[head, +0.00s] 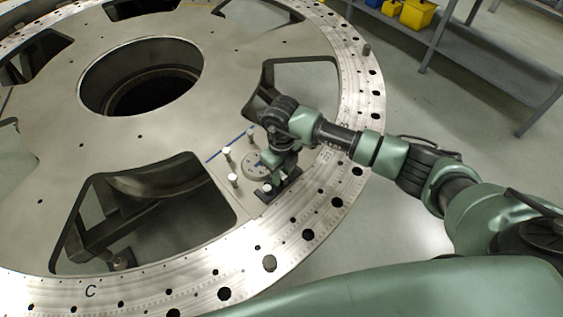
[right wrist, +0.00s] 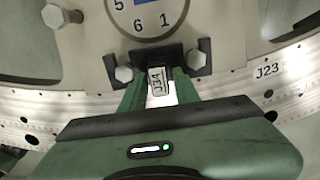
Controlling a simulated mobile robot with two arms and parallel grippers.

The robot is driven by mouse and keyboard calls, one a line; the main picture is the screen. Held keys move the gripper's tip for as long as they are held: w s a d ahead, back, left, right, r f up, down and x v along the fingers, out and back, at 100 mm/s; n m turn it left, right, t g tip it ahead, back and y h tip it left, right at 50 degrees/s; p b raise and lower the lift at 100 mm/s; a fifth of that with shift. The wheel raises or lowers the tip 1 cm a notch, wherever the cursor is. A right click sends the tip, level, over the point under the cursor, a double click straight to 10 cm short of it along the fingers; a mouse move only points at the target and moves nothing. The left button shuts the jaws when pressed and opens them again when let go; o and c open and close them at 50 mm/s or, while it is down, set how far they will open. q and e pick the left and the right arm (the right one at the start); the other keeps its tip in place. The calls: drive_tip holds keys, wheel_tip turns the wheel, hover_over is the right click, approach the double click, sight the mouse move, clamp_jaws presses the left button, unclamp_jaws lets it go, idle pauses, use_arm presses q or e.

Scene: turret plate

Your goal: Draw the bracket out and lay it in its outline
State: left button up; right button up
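My right gripper (head: 268,178) is over the flat panel at the plate's right side, pointing down. A dark, angular piece (right wrist: 203,58), which looks like the bracket, shows at the fingertips between two pale bolt heads. Its dark edge also shows beside the gripper in the head view (head: 292,180). The fingers hide much of it, and I cannot tell whether they press on it. I cannot make out the outline clearly. My left gripper is not in view.
A numbered dial (right wrist: 148,18) and white bolts (head: 233,179) are close to the gripper. The turret plate (head: 125,140) has large cut-outs and a drilled rim marked J23 in the right wrist view (right wrist: 269,70). A grey shelf (head: 480,60) with yellow bins (head: 417,14) stands beyond.

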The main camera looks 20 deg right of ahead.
drive_tip(key=shift+f, duration=0.45)
clamp_jaws()
idle(1.1)
